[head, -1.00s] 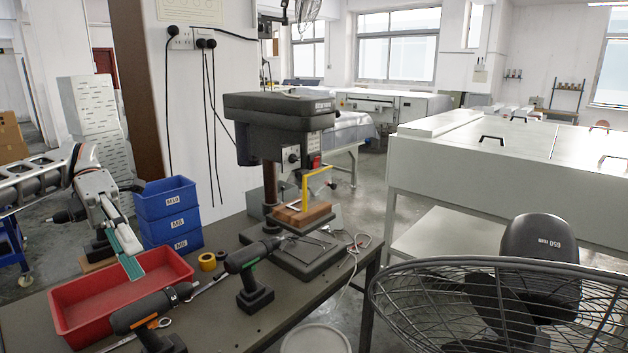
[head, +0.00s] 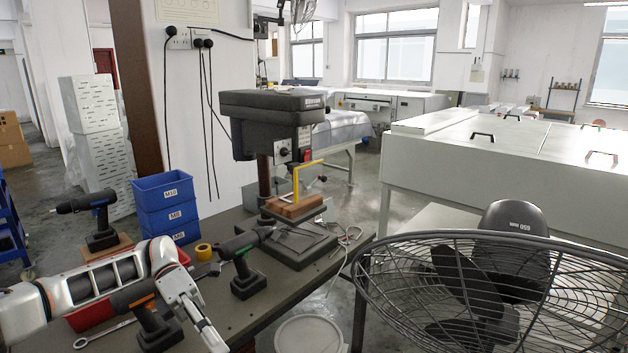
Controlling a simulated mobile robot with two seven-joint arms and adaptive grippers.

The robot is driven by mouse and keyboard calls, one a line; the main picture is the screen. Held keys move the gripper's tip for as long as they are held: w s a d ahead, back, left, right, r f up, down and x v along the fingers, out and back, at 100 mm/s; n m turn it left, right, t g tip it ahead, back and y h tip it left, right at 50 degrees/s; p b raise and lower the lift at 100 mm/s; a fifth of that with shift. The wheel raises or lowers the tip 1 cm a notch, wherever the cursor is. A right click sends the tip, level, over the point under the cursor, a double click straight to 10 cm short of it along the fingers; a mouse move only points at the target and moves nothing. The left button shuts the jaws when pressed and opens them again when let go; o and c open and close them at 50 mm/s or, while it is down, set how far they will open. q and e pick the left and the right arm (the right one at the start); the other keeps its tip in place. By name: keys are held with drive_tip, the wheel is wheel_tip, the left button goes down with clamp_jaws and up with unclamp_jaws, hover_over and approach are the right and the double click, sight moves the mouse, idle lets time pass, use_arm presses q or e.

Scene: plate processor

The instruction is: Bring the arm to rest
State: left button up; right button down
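My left arm (head: 95,287) comes in from the left, low over the workbench (head: 235,318). Its white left gripper (head: 207,332) points down and to the right, near the bottom edge of the head view. It is seen from the side, so I cannot tell whether its fingers are open or shut. I see nothing held in it. The arm hides most of the red tray (head: 88,318) and part of the orange-marked drill (head: 150,318). My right gripper is not in view.
A green-marked drill (head: 243,265) stands right of the gripper. Blue bins (head: 166,205), a yellow tape roll (head: 203,250) and a drill press (head: 272,120) are behind. Another drill (head: 98,218) stands at left. A large caged fan (head: 490,290) fills the lower right.

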use_arm(q)
drive_tip(key=s+d+f+n+t+h+b, duration=0.15)
drive_tip(key=d+f+n+t+h, duration=0.4)
drive_tip(key=d, duration=0.55)
drive_tip(key=s+d+f+n+t+h, duration=0.25)
drive_tip(key=d+n+t+h, duration=0.45)
drive_tip(key=d, duration=0.4)
drive_tip(key=w+a+f+n+t+y+b, duration=0.1)
drive_tip(key=a+f+n+t+y, duration=0.45)
drive_tip(key=n, duration=0.45)
drive_tip(key=w+a+f+n+t+y, duration=0.2)
drive_tip(key=a+f+n+t+y, duration=0.35)
drive_tip(key=n, duration=0.55)
drive_tip(key=s+a+f+n+g+y+b, duration=0.1)
drive_tip(key=s+a+f+n+g+y, duration=0.2)
drive_tip(key=s+a+f+n+y, duration=0.6)
drive_tip(key=s+a+f, duration=0.5)
drive_tip(key=f, duration=0.3)
drive_tip(key=shift+f+n, duration=0.15)
drive_tip(key=shift+n, duration=0.2)
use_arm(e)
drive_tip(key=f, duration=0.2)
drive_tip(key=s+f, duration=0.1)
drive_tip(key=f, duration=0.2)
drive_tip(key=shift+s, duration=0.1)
